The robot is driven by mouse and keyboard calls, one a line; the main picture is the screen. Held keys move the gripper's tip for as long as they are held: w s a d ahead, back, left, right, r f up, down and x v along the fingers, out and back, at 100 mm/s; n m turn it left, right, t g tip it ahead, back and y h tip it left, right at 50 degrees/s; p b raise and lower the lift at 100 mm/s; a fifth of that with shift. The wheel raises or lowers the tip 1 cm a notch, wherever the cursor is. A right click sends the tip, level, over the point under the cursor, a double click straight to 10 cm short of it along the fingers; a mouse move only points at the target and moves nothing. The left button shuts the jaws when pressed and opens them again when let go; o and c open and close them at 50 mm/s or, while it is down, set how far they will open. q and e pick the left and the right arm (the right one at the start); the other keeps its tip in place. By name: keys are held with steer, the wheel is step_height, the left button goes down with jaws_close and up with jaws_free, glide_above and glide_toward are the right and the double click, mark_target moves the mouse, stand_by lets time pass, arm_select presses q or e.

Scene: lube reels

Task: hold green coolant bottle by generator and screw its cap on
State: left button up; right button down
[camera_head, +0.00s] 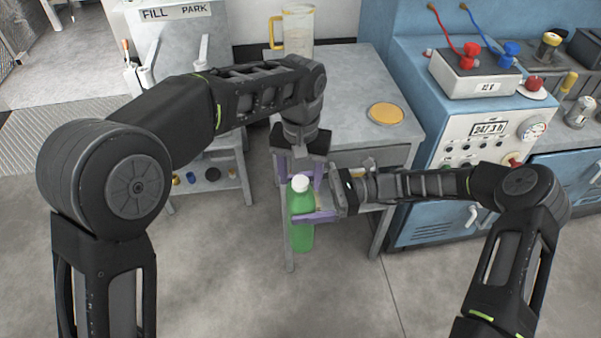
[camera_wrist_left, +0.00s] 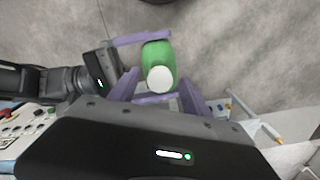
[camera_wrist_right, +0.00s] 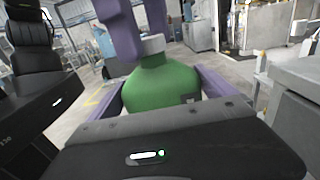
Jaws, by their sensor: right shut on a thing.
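The green coolant bottle (camera_head: 301,235) is upright in front of the grey table, its white cap (camera_head: 300,184) on its neck. How tightly the cap sits cannot be told. My right gripper (camera_head: 314,217) is shut on the bottle's body from the right; its purple fingers flank the green body in the right wrist view (camera_wrist_right: 165,95). My left gripper (camera_head: 300,180) points down over the bottle, its purple fingers apart on either side of the cap. In the left wrist view, the cap (camera_wrist_left: 160,79) shows between these fingers with a gap.
The grey table (camera_head: 350,95) behind holds a clear jug (camera_head: 298,30) and a round yellow disc (camera_head: 384,113). The blue generator (camera_head: 440,130) with gauge and battery (camera_head: 468,75) stands right. A low grey stand (camera_head: 215,175) is at left. Floor in front is clear.

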arm_select(q)
jaws_close()
stand_by(0.4)
steer(key=shift+o, duration=0.7)
jaws_free()
steer(key=shift+r, duration=0.1)
step_height(320, 180, up, 7)
steer(key=shift+r, duration=0.2)
steer(key=shift+f, duration=0.1)
